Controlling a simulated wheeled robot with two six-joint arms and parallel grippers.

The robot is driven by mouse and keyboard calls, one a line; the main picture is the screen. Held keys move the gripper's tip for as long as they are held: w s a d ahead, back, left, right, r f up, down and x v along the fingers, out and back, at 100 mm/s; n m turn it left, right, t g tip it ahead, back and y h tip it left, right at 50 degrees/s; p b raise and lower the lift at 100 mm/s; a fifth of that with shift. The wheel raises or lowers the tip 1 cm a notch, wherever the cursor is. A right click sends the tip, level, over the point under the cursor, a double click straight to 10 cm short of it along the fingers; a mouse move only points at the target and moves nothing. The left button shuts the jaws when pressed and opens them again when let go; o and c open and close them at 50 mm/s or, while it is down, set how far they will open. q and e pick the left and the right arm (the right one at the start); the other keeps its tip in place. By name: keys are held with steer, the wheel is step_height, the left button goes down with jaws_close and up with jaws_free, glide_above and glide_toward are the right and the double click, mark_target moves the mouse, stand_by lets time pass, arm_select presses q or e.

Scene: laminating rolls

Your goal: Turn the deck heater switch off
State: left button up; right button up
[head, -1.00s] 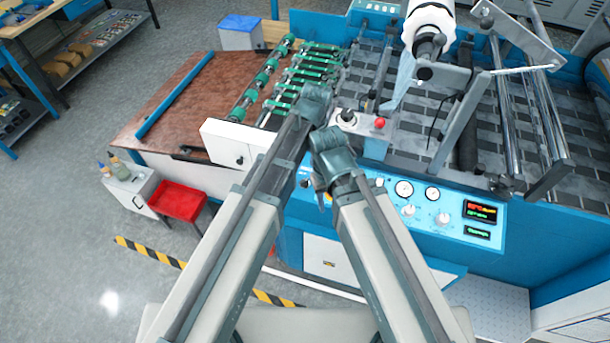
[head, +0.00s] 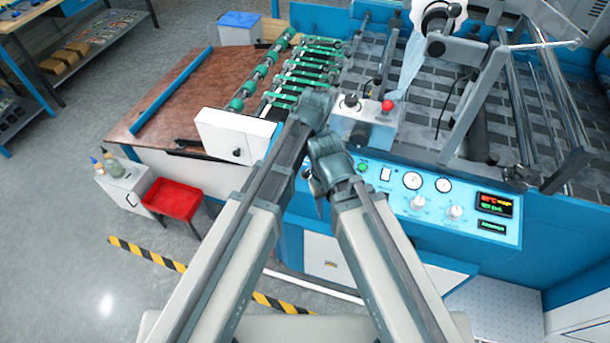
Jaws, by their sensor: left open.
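The blue control panel (head: 470,190) on the machine's front carries a white rocker switch (head: 385,174), a green button (head: 362,167), two round gauges, two white knobs (head: 418,202) and a lit display (head: 495,204). No label is readable, so I cannot tell which control is the deck heater switch or its position. My left gripper (head: 314,186) shows only in small part beside the panel's left end, largely hidden by my arm links, and is open. No contact with a control is visible. My right gripper cannot be made out behind the arms.
A red-topped stool (head: 172,199) and a small white cabinet (head: 126,187) stand left of the machine. A grey box with a red button (head: 388,105) sits above the panel. Hazard tape (head: 145,253) marks the floor. Open floor lies to the left.

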mark_target(306, 171)
arm_select(q)
steer(key=f+b, duration=0.2)
steer(key=f, duration=0.1)
steer(key=f+b, duration=0.2)
steer(key=shift+w+a+f, duration=0.15)
steer(key=shift+w, duration=0.1)
steer(key=shift+s, duration=0.1)
jaws_close()
